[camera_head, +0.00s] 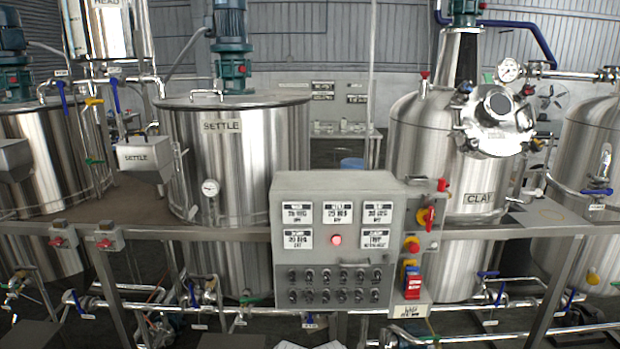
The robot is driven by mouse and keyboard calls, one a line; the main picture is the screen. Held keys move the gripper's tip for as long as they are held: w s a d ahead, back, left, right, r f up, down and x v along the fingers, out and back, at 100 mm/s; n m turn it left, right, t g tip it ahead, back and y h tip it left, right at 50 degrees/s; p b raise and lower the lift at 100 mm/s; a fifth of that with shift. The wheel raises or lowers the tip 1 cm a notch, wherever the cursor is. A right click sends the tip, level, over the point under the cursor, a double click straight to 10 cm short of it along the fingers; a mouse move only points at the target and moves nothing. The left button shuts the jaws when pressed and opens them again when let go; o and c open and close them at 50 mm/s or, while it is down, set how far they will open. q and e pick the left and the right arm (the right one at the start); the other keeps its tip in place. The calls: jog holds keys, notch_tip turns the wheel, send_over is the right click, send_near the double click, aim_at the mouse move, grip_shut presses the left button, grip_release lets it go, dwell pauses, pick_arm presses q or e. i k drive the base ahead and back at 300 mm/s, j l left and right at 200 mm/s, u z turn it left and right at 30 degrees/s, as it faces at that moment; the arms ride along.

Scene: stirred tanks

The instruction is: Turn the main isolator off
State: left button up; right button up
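Neither of my grippers is in view.
The panel is fixed at a metal rail (140,232) running across the front. A steel SETTLE tank (235,160) stands behind it on the left and a CLAY tank (450,180) on the right. Pipes with blue-handled valves run low along the floor.

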aim_at(424, 216)
jog(key=l+z, duration=0.15)
jog(key=z, duration=1.5)
jog(key=i, duration=0.4)
